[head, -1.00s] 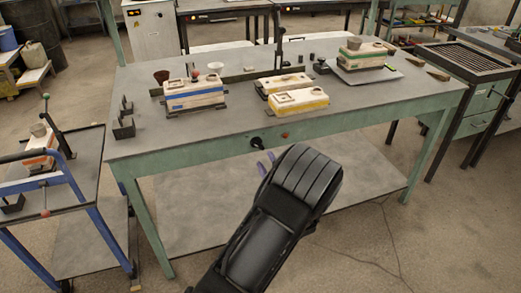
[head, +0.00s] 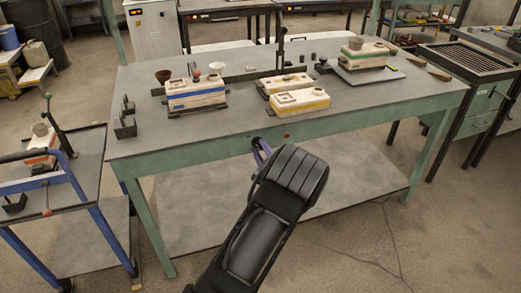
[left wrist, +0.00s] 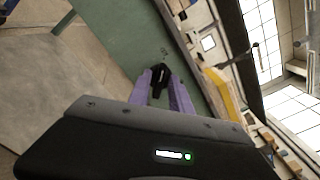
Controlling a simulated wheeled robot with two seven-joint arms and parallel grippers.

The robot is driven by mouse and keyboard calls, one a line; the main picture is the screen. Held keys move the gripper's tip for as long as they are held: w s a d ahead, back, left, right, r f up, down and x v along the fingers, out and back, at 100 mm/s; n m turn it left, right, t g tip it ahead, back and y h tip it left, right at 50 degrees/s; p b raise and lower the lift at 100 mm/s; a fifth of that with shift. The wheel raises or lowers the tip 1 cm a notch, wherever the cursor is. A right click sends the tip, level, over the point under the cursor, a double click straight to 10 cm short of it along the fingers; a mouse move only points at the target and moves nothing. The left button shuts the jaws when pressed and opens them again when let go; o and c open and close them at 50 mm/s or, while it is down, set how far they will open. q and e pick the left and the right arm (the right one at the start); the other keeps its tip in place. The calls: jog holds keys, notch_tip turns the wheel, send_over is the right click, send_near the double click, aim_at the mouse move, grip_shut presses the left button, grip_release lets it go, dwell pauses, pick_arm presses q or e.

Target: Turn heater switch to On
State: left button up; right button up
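The heater switch, a small black knob (left wrist: 160,76), sits on the green front face of the workbench. In the left wrist view it shows between the purple fingertips of my left gripper (left wrist: 161,88). In the head view my left gripper (head: 261,149) reaches the bench front and covers the knob there. Its fingers are apart, one on each side of the knob; I cannot tell whether they touch it. My right gripper is out of view.
A small red button (head: 286,135) is right of the knob on the workbench (head: 200,152). Above stand a blue-striped mould (head: 196,95), a yellow-striped mould (head: 300,102) and a green-striped mould (head: 364,55). A blue-framed cart (head: 85,200) stands left.

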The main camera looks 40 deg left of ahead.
pick_arm(q)
grip_shut()
jog(key=shift+m, duration=0.4)
jog(key=m+p, duration=0.2)
jog(key=m, duration=0.3)
jog(key=m+p, duration=0.1)
jog(key=m, duration=0.5)
jog(key=m+p, duration=0.2)
jog(key=m, duration=0.4)
jog(key=shift+w+d+p, duration=0.25)
jog(key=shift+w+p, duration=0.1)
dwell(0.4)
jog(key=shift+o, duration=1.3)
grip_release()
